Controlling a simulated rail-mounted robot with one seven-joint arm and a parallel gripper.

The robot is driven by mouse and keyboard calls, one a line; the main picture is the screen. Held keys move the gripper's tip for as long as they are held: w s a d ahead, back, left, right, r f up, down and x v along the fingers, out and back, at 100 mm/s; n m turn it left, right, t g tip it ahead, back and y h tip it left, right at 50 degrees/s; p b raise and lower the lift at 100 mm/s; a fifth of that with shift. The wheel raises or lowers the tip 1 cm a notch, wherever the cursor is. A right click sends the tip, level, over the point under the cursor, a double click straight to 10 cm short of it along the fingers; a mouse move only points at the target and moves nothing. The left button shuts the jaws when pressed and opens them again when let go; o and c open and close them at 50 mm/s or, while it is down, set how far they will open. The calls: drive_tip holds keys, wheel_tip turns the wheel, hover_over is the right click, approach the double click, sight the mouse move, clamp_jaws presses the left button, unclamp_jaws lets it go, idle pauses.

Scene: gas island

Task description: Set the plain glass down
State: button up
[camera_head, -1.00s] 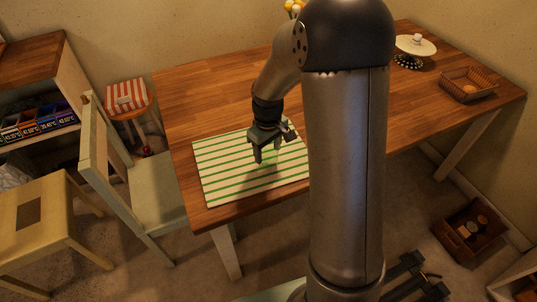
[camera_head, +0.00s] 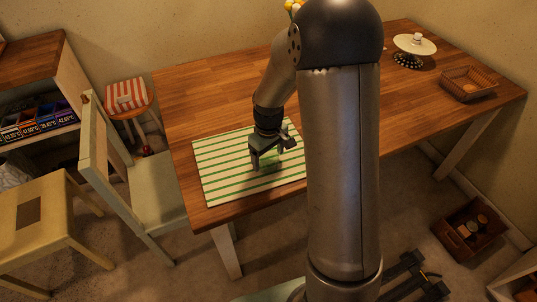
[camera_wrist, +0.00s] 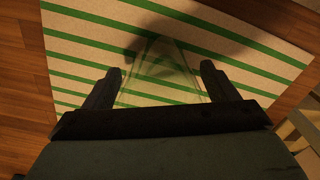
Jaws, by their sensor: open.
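The plain glass (camera_wrist: 160,75) is clear and shows faintly in the wrist view, between the two fingers of my gripper (camera_wrist: 162,68). It is over the green-and-white striped mat (camera_wrist: 85,50). In the head view the mat (camera_head: 222,180) lies at the table's near left, and my gripper (camera_head: 267,164) is low over it, pointing down. The jaws are open, with a finger on each side of the glass. In the head view the glass is very hard to make out, and its base contact is not clear.
The wooden table (camera_head: 205,95) is clear behind the mat. A cake stand (camera_head: 414,48) and a wicker basket (camera_head: 468,83) stand at its far right. A pale chair (camera_head: 150,185) stands close to the table's left edge.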

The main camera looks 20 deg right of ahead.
wheel_tip(320, 180, up, 12)
drive_tip(key=s+a+m, duration=0.1)
drive_tip(key=s+m, duration=0.1)
drive_tip(key=s, duration=0.9)
drive_tip(key=s+a+r+m, duration=0.1)
drive_tip(key=s+a+m, duration=0.1)
drive_tip(key=s, duration=0.9)
drive_tip(key=shift+s+a+r+m, duration=0.2)
drive_tip(key=shift+s+m, duration=0.1)
drive_tip(key=shift+f, duration=0.1)
